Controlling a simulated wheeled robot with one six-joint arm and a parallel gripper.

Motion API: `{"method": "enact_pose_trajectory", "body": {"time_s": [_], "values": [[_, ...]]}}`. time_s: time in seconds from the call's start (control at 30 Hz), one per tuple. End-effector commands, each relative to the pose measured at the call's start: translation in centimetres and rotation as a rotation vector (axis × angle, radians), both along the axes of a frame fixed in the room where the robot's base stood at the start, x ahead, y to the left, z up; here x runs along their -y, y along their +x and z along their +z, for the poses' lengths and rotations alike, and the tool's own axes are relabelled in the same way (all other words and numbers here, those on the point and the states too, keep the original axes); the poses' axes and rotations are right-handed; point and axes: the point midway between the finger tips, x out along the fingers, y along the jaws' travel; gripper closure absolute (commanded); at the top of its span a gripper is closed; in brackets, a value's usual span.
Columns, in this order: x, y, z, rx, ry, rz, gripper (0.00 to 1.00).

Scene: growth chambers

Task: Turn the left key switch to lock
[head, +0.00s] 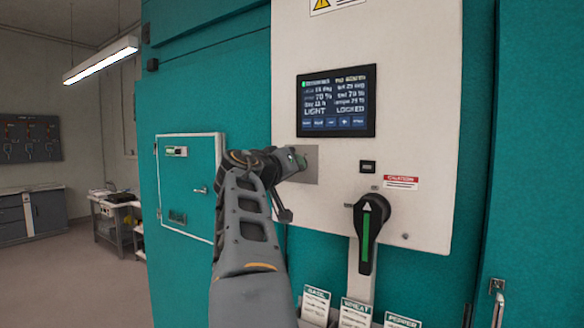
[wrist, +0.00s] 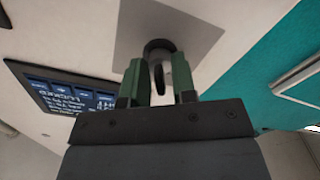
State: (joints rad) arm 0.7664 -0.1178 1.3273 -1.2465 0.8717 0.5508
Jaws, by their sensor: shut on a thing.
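The key switch (wrist: 160,46) is a dark round lock on a square grey metal plate (head: 311,176) on the white panel, below and left of the screen. Its dark key (wrist: 159,78) sticks out between the two green fingertips of my gripper (wrist: 158,72). My gripper is shut on the key, and the key looks edge-on in the wrist view. In the head view my gripper (head: 299,160) is at the plate and hides the lock and key.
The screen (head: 336,101) reads "LIGHT" and "LOCKED". A black rotary handle (head: 369,230) with a green stripe points up, right and below my gripper. A small black square fitting (head: 367,167) sits above it. Label cards (head: 356,312) stand below. A teal door (head: 188,185) is at left.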

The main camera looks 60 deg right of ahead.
Motion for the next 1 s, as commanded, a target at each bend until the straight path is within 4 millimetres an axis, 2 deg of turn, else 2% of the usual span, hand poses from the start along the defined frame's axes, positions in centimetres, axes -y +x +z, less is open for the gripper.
{"method": "enact_pose_trajectory", "body": {"time_s": [0.03,0.07,0.13,0.37,0.53,1.0], "values": [[0.0,0.0,0.2,0.0,-0.004,0.001,0.98],[0.0,0.0,0.2,0.0,-0.004,0.001,0.74],[0.0,0.0,0.1,0.0,-0.003,0.001,0.67],[-0.1,0.0,0.1,0.001,-0.002,0.001,0.67],[-1.4,0.1,-0.1,0.002,-0.003,0.003,0.67],[-10.6,0.2,-0.1,0.003,-0.004,0.007,0.67]]}}
